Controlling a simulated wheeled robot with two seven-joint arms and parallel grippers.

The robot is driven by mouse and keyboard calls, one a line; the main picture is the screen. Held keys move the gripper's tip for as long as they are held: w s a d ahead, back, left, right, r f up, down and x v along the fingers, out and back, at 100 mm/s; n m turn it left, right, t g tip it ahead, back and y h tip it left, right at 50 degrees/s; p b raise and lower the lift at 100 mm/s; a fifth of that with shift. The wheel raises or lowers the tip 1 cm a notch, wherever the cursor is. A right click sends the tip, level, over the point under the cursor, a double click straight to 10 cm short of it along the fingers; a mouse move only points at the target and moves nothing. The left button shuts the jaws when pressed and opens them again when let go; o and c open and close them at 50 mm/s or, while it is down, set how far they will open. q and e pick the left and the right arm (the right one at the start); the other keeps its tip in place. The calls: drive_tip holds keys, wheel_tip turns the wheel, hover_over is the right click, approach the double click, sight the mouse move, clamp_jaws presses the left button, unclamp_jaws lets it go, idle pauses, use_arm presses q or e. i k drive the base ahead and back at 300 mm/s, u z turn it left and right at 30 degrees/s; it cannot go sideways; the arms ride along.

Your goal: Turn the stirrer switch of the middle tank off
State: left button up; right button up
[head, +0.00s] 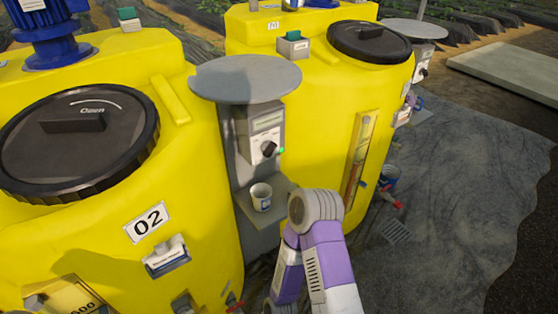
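A yellow tank labelled 02 (205,220) fills the left, with a black lid (75,140) and a blue stirrer motor (45,35) on top. Right of it, under a round grey cover (245,79), is a grey control box (260,122) with a small display. A black rotary knob (268,148) sits on its lower front, with a green spot (280,151) beside it. The knob's exact setting is too small to read. A purple and white arm of mine (318,250) rises in front, below and right of the box. Neither gripper shows.
A white cup (261,197) stands on a grey shelf below the control box. A second yellow tank (310,130) stands behind, with another control box (422,62) at its right. A dark ground sheet (460,190) lies open at the right.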

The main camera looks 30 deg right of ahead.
sight(267, 148)
drive_tip(key=k, duration=0.3)
drive_tip(key=z, duration=1.95)
drive_tip(key=i, duration=0.95)
drive_tip(key=u, duration=0.7)
